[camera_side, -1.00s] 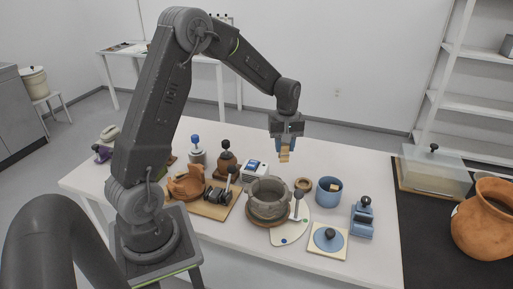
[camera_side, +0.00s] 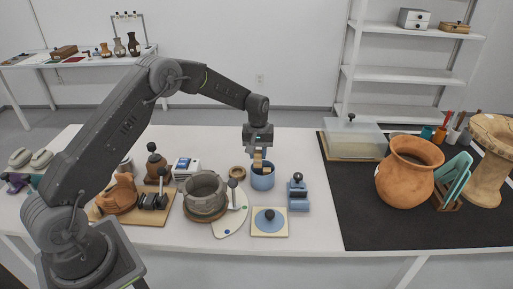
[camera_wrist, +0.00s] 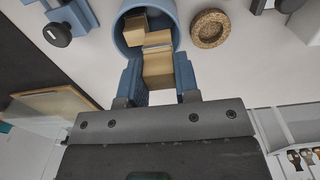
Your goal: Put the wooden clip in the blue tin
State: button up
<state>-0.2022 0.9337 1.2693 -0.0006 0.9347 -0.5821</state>
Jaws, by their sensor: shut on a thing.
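My gripper (camera_side: 258,158) is shut on a wooden clip (camera_side: 257,164), just above the mouth of the blue tin (camera_side: 262,182). In the wrist view the blue fingers of my gripper (camera_wrist: 158,66) are on both sides of the wooden clip (camera_wrist: 158,70), whose far end overlaps the opening of the blue tin (camera_wrist: 174,20). Another tan wooden piece (camera_wrist: 134,30) is inside the tin. I cannot tell whether the held clip touches it or the rim.
A cork ring (camera_side: 237,172) lies left of the tin, and a blue stamp-like tool (camera_side: 298,194) stands to its right. A grey pot (camera_side: 205,193) is farther left. A square plate with a blue disc (camera_side: 269,221) lies in front.

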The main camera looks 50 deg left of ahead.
jog(key=shift+f, duration=1.85)
jog(key=o, duration=0.7)
notch_tip(320, 180, up, 14)
jog(key=shift+f, duration=0.1)
